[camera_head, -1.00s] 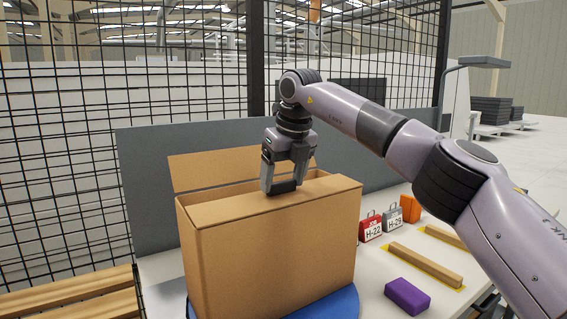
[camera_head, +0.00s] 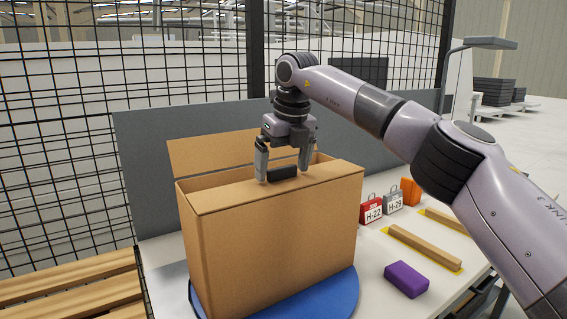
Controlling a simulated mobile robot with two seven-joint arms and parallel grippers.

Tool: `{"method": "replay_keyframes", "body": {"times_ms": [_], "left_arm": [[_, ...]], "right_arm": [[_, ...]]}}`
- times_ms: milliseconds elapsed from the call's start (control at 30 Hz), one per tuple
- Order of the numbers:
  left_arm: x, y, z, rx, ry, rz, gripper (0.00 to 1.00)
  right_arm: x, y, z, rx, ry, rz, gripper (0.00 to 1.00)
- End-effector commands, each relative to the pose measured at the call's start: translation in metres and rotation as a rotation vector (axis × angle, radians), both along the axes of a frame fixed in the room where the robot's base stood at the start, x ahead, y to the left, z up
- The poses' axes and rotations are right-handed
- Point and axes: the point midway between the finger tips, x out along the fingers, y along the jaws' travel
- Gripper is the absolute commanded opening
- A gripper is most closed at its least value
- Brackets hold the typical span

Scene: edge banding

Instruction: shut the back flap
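The brown cardboard box (camera_head: 270,250) stands on a blue round plate (camera_head: 345,292). Its back flap (camera_head: 225,151) stands up, leaning a little backward, behind the opening. The front flap (camera_head: 235,193) lies flat over the near part of the top. My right gripper (camera_head: 284,174) is low over the top, with its two fingers apart, one on each side of a small black block (camera_head: 283,173). The block appears to rest on the front flap; I cannot tell if a finger touches it. The gripper hides part of the back flap's right side. My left gripper is not in view.
A grey panel (camera_head: 140,150) and black mesh fence stand behind the box. To the right on the white table are a red H-22 case (camera_head: 371,210), a grey H-29 case (camera_head: 393,203), an orange case (camera_head: 411,191), wooden bars (camera_head: 425,246) and a purple block (camera_head: 406,279).

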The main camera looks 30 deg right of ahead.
Motion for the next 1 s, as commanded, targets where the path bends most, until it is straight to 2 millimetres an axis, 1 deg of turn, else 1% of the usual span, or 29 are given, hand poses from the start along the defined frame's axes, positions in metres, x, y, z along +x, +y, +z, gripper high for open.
{"method": "replay_keyframes", "body": {"times_ms": [67, 167, 400, 500, 667, 1000], "left_arm": [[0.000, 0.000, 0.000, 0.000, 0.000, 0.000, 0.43], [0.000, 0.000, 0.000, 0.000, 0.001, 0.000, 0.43], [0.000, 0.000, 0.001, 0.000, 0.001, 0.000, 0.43], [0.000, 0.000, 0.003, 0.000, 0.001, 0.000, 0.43], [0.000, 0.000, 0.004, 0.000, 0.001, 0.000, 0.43], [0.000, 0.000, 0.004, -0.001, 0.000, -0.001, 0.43]], "right_arm": [[0.000, 0.000, 0.003, 0.000, -0.002, 0.000, 1.00], [-0.002, 0.000, 0.012, 0.000, -0.005, 0.000, 1.00], [-0.012, 0.000, 0.051, 0.001, -0.003, 0.000, 1.00], [-0.015, -0.001, 0.062, 0.000, -0.002, 0.000, 1.00], [-0.017, -0.001, 0.069, 0.001, 0.001, 0.000, 1.00], [-0.017, -0.001, 0.069, 0.000, 0.001, 0.000, 1.00]]}}
